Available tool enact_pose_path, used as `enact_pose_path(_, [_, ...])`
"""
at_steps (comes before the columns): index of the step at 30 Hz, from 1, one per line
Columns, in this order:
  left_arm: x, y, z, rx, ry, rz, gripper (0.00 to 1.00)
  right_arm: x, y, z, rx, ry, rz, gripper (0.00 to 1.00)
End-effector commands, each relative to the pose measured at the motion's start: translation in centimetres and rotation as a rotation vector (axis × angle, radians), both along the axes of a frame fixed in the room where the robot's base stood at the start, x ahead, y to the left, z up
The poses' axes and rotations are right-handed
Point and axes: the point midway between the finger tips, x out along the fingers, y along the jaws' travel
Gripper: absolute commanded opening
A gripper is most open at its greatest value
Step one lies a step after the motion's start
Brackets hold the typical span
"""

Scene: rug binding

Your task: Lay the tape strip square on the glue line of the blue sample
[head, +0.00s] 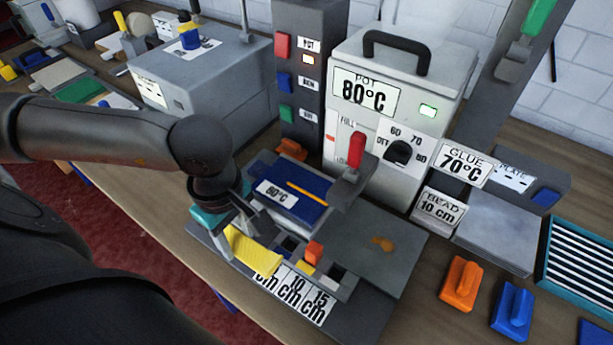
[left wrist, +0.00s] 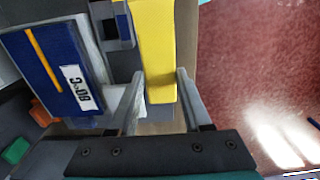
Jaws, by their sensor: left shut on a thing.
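The blue sample (head: 291,196) lies on the grey station below the pot, with an orange glue line (head: 307,193) across it and an 80°C label. In the left wrist view the sample (left wrist: 38,68) and its glue line (left wrist: 44,58) show at the left. My left gripper (head: 222,229) is shut on a yellow strip (head: 252,250), which looks like the tape strip. It sits in front of the sample, apart from it, over part of the length labels. In the left wrist view the strip (left wrist: 155,50) reaches between both fingers (left wrist: 160,88). My right gripper is not in view.
The glue pot (head: 375,110) stands behind the sample, with a red-handled lever (head: 353,160) close to its right end. Orange (head: 463,284) and blue (head: 513,308) handled blocks stand farther right.

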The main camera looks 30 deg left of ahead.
Motion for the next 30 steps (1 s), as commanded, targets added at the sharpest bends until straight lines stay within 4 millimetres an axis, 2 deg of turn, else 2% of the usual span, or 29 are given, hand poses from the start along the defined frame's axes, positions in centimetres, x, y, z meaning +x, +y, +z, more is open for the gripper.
enact_pose_path(7, [4.9,-0.6,0.2,-0.005,-0.003,0.000,0.00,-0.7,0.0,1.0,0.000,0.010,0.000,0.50])
enact_pose_path(18, [12.0,-1.1,0.1,-0.002,-0.001,-0.001,0.00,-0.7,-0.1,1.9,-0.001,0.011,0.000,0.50])
enact_pose_path(30, [15.3,-1.3,0.1,-0.002,0.000,-0.001,0.00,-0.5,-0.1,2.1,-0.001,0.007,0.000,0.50])
